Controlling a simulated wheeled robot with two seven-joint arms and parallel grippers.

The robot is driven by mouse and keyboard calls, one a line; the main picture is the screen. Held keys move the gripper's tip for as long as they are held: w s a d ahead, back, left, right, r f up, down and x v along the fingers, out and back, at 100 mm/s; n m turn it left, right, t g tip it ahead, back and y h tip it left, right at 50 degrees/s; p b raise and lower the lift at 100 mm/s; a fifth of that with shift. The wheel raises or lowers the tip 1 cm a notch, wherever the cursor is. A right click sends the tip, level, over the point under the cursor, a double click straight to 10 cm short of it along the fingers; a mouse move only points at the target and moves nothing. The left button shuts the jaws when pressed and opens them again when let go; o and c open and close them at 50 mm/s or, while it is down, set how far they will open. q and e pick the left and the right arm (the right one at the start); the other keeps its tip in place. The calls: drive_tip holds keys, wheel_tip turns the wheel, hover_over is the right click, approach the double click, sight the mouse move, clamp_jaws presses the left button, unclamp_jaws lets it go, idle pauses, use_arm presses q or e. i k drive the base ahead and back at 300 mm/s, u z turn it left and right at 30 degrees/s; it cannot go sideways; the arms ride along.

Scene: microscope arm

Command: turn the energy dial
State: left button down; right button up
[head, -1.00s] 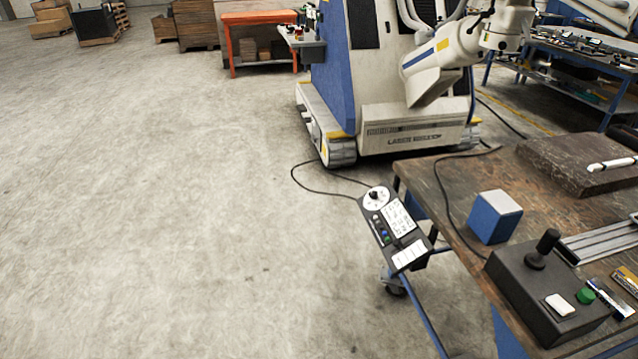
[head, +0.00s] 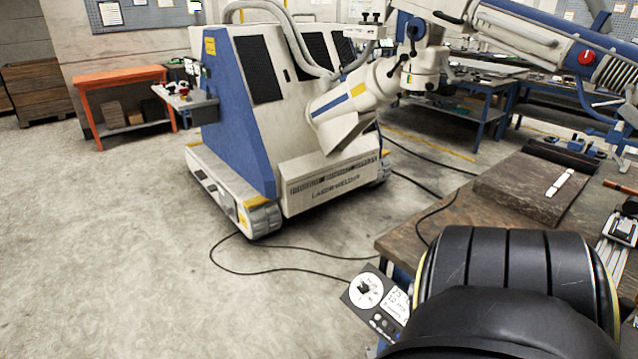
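A small control panel (head: 382,318) hangs at the left edge of the wooden workbench, low in the head view. A round white dial with a black knob (head: 365,289) sits at its upper left corner, and a white label with print lies beside it. I cannot read which dial is the energy dial. The lower and right parts of the panel are hidden behind a black arm link of mine at the bottom right. Neither of my grippers shows in the head view.
The wooden workbench (head: 400,243) carries a dark slab (head: 512,190) with a white rod on it. A large white and blue laser welder (head: 330,185) stands behind. A cable (head: 272,268) runs across the floor. The floor at the left is clear.

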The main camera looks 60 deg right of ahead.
sight(363, 287)
drive_tip(key=z, duration=0.85)
drive_tip(key=i, duration=1.15)
drive_tip(key=z, duration=1.25)
